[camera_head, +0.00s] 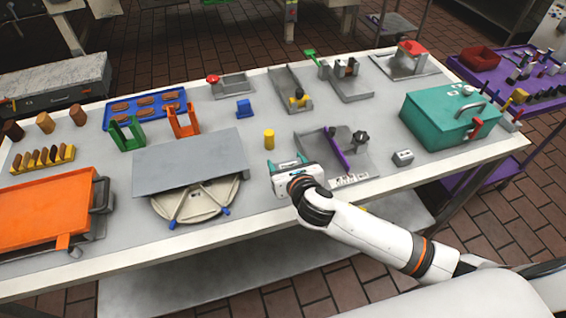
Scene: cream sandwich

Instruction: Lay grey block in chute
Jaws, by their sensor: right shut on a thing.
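My right gripper (286,166) is low over the front middle of the table, its hand hiding most of what is between the fingers. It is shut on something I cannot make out. A small grey block (402,158) lies on the table at the right, apart from the gripper. I cannot tell which fixture is the chute; a long grey open tray (284,82) at the back middle looks like one. A grey fixture with a purple bar (337,150) stands just right of the gripper. My left gripper is not in view.
A yellow cylinder (269,139) stands just behind the gripper. A grey slab (190,163) over a round sectioned tray (192,205) is to its left. A teal box (441,120) stands at the right, an orange tray (45,208) at the left.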

